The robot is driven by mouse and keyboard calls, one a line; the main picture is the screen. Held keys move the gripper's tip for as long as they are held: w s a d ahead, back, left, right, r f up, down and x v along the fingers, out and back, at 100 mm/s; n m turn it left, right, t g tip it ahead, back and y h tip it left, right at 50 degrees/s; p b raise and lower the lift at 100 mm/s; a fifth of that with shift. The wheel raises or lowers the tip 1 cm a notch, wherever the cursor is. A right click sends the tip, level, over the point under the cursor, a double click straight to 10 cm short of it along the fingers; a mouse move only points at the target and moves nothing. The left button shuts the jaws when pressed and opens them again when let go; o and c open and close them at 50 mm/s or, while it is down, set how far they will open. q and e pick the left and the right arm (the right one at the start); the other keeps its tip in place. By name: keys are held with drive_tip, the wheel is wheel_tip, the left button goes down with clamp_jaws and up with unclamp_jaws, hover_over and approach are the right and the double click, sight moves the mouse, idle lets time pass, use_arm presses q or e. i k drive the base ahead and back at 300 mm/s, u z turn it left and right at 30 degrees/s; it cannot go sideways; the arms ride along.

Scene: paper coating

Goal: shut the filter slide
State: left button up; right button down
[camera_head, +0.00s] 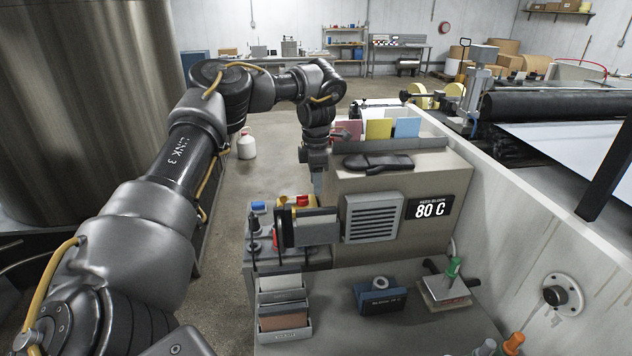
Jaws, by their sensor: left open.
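The beige heater box (400,180) has a grey louvred vent (373,218) and an 80 C display on its front. A grey block with a dark end plate, which looks like the filter slide (314,226), sticks out to the left of the vent. Its inner end meets the vent's left side. My left gripper (318,186) points down at the box's left edge, behind and above the slide. It is open and apart from the slide, and its fingertips are small and partly hidden. My right gripper is not in view.
Bottles and small items (256,215) crowd the left of the slide. A card holder (283,325), a blue block (380,296) and a pad with a green-handled tool (447,288) stand on the bench in front. A pale wall (545,235) bounds the right.

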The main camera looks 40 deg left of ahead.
sight(286, 234)
drive_tip(key=k, duration=1)
